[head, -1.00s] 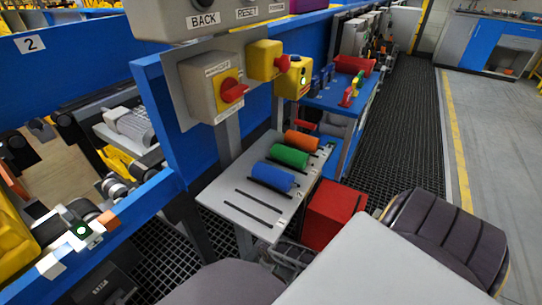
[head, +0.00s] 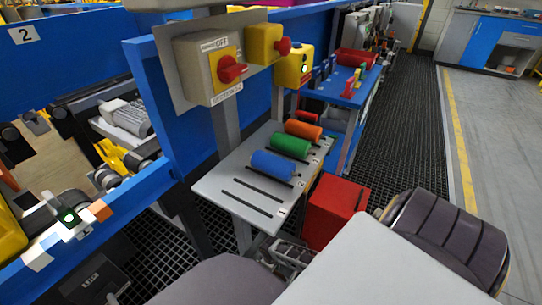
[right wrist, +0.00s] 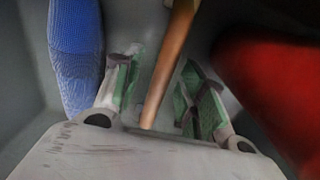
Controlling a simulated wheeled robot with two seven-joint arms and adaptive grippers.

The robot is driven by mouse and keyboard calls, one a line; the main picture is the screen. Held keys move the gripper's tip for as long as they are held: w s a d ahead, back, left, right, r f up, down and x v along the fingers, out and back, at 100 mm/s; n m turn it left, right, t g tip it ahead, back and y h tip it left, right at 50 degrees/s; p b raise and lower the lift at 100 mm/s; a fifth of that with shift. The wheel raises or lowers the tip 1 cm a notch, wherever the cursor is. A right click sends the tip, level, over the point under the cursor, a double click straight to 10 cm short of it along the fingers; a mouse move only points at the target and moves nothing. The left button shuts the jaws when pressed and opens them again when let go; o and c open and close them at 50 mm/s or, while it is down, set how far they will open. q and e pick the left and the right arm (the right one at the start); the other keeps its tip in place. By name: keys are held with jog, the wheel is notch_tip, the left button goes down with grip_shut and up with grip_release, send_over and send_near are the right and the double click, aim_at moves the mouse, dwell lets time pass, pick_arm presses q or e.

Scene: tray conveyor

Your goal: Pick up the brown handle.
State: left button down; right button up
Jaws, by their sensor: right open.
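In the right wrist view, the brown handle (right wrist: 170,60) is a slim brown rod that runs from the top edge down between my fingers. My right gripper (right wrist: 158,85) is open, with green-padded fingers on either side of the rod. I see a gap on each side, so it is not clamped. In the head view my right gripper (head: 290,252) is low beside the grey rack, and I cannot make out the brown handle there. My left gripper is not in view.
A red box (head: 333,208) stands close to my right gripper; a red surface (right wrist: 275,85) fills the right of the wrist view. A blue textured object (right wrist: 75,55) is at its left. The grey rack (head: 212,188) holds blue, green and orange rollers. Control boxes (head: 208,65) hang above.

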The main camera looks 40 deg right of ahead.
jog(key=shift+f, duration=0.2)
dwell(0.4)
grip_shut()
